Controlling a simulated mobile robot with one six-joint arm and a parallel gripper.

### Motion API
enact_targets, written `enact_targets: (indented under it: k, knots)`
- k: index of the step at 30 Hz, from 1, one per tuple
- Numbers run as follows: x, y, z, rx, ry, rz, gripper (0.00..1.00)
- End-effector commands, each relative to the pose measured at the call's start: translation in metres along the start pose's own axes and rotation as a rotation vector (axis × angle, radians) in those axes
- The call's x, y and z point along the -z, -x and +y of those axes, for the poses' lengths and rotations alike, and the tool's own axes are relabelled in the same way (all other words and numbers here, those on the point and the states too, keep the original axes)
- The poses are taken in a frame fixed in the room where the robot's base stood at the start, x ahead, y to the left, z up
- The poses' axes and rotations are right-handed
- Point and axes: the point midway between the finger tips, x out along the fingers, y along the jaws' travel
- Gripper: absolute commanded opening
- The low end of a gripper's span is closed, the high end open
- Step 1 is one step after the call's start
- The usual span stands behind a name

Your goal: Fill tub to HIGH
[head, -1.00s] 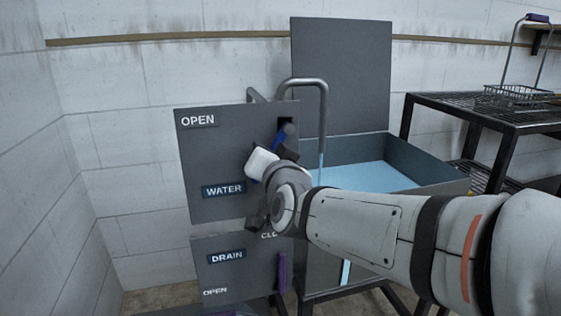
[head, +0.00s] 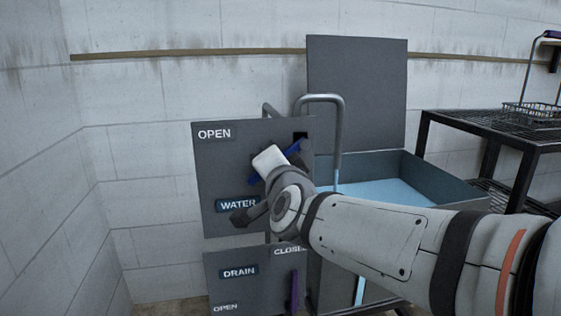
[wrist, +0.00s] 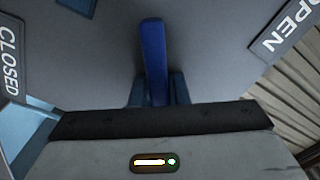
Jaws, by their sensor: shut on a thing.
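The blue water lever (head: 294,147) is on the grey upper panel (head: 216,160) labelled OPEN and WATER. My gripper (head: 268,172) is at this lever and covers much of it. In the wrist view, the lever (wrist: 153,55) stands between my fingers (wrist: 155,92), which are shut on it. The grey tub (head: 455,183) holds light blue water (head: 385,192). The purple drain lever (head: 294,291) hangs upright on the lower panel (head: 245,292). My arm hides part of the tub's front.
A light blue vertical strip (head: 360,291) shows below my arm at the tub's front; I cannot tell whether it is water or a gauge. A black rack (head: 490,128) with a wire basket (head: 532,112) stands at the right. A tall grey board (head: 357,90) rises behind the tub.

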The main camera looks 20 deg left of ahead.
Motion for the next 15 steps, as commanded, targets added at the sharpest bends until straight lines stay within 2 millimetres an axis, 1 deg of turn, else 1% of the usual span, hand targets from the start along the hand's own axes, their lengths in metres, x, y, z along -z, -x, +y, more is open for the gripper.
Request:
enact_targets:
  k: [1, 6, 7, 14, 15]
  knots:
    - [-0.0051, 0.0008, 0.0035, -0.007, -0.001, -0.012, 0.00]
    - [-0.0053, 0.0008, 0.0034, -0.006, 0.000, -0.012, 0.00]
    - [-0.0052, 0.0008, 0.0034, -0.006, 0.000, -0.012, 0.17]
    - [-0.0030, 0.0004, 0.0017, -0.003, 0.001, -0.007, 0.36]
    - [-0.0027, 0.0004, 0.0015, -0.003, 0.001, -0.006, 0.36]
